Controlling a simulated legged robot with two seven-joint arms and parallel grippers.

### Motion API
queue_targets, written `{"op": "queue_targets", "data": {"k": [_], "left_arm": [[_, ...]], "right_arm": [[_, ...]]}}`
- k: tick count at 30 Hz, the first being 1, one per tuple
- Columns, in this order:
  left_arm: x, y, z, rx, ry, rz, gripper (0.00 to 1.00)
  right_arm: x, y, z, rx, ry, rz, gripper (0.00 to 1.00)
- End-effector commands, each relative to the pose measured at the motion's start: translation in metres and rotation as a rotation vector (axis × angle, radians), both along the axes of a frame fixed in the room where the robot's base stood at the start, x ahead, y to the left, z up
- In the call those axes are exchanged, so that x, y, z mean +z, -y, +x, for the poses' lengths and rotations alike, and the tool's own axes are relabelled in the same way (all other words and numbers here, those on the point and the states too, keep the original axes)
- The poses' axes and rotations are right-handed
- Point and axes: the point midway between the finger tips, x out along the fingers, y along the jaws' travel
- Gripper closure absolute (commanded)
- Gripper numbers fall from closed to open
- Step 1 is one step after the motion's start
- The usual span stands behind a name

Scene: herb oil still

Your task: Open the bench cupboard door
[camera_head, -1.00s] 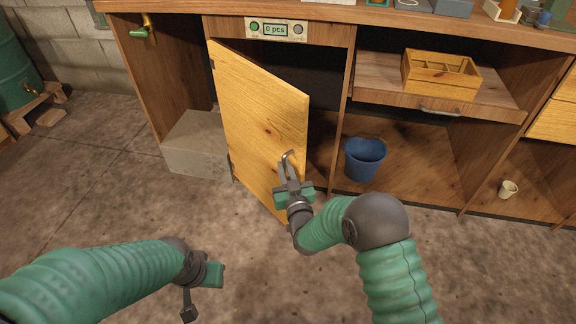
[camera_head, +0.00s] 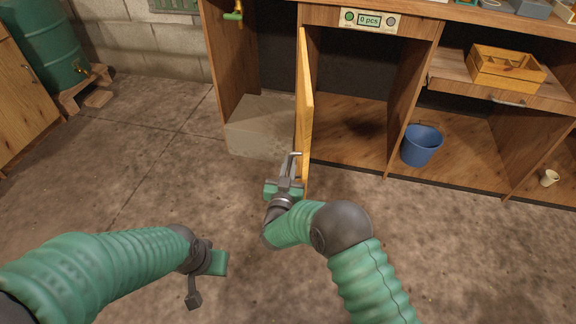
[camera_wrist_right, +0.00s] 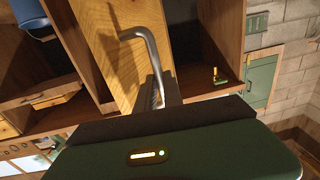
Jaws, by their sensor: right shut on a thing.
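The light wooden cupboard door (camera_head: 305,105) stands swung well out from the bench, seen nearly edge-on in the head view. Its grey metal bar handle (camera_wrist_right: 146,45) shows in the right wrist view on the door face (camera_wrist_right: 110,22). My right gripper (camera_head: 290,172) is shut on the handle near the door's free edge. The cupboard's inside (camera_head: 350,115) shows open and looks empty. My left gripper (camera_head: 208,277) hangs over the floor at the lower left, away from the door; its jaws are not clear.
A grey block (camera_head: 262,128) stands on the floor left of the door. A blue bucket (camera_head: 421,146) and a white cup (camera_head: 549,178) are in open bays to the right. A wooden box (camera_head: 505,70) sits on a pull-out shelf. Floor in front is mostly clear.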

Motion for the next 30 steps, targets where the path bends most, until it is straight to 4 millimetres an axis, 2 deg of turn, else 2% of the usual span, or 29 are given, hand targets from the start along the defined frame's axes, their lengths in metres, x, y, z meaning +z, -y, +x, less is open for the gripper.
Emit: {"op": "queue_targets", "data": {"k": [14, 15, 19, 30], "left_arm": [[0.0005, 0.0001, 0.0000, 0.000, 0.000, 0.000, 0.64], [0.0006, 0.0001, 0.0000, 0.000, 0.000, 0.000, 0.64], [0.0005, 0.0000, 0.0000, 0.000, 0.000, 0.000, 0.64], [0.0006, 0.0000, 0.0000, 0.000, 0.000, 0.000, 0.64]], "right_arm": [[0.0051, 0.0016, 0.0043, -0.019, 0.012, -0.005, 1.00], [0.0051, 0.0014, 0.0042, -0.019, 0.012, -0.005, 0.84], [0.0039, 0.0003, 0.0033, -0.017, 0.009, -0.006, 0.67], [0.0021, -0.0003, 0.0022, -0.015, 0.005, -0.005, 0.67]]}}
